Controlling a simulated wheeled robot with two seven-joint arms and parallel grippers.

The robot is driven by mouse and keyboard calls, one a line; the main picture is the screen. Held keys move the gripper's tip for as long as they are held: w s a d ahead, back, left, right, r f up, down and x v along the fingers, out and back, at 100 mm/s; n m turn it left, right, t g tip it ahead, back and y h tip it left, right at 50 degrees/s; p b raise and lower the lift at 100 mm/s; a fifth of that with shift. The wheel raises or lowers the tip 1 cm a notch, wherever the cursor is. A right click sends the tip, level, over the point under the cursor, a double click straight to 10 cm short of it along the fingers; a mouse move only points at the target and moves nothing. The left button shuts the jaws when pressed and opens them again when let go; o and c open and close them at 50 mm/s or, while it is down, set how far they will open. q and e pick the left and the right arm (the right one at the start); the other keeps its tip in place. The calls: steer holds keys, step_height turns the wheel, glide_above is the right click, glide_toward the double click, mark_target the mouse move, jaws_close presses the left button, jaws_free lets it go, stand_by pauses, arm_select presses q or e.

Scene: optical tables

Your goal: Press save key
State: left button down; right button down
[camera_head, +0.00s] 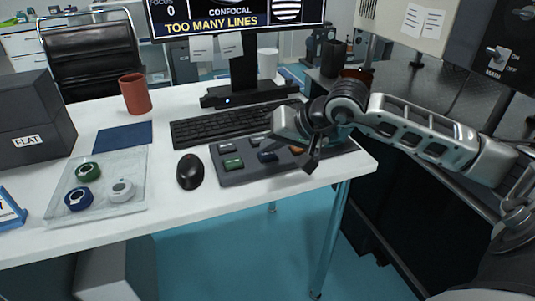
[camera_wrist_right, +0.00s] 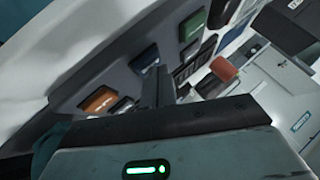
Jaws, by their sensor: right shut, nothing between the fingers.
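A grey key panel (camera_head: 232,172) lies at the right end of the white desk, with several coloured keys. A green key (camera_head: 233,164), a blue key (camera_head: 267,156) and an orange key (camera_head: 296,150) show. The wrist view also shows the green key (camera_wrist_right: 192,26), the blue key (camera_wrist_right: 145,57) and the orange key (camera_wrist_right: 98,100). The key labels are too small to read, so I cannot tell which is save. My right gripper (camera_head: 311,164) is shut and empty over the panel's right part, hiding some keys. In the wrist view its fingers (camera_wrist_right: 157,78) point at the panel; contact is unclear. My left gripper is out of view.
A black keyboard (camera_head: 228,123) lies behind the panel, and a black mouse (camera_head: 190,171) to its left. A monitor (camera_head: 243,20) stands behind. A red mug (camera_head: 135,94), a blue mat (camera_head: 124,136) and a clear tray (camera_head: 130,165) with tape rolls are farther left.

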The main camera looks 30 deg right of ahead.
mark_target(272, 156)
steer(key=shift+f+b, duration=0.3)
steer(key=shift+b, duration=0.05)
steer(key=shift+r, duration=0.1)
stand_by(0.5)
steer(key=shift+r+p, duration=0.4)
steer(key=shift+r, duration=0.35)
steer(key=shift+r+p, duration=1.45)
steer(key=shift+r, duration=1.1)
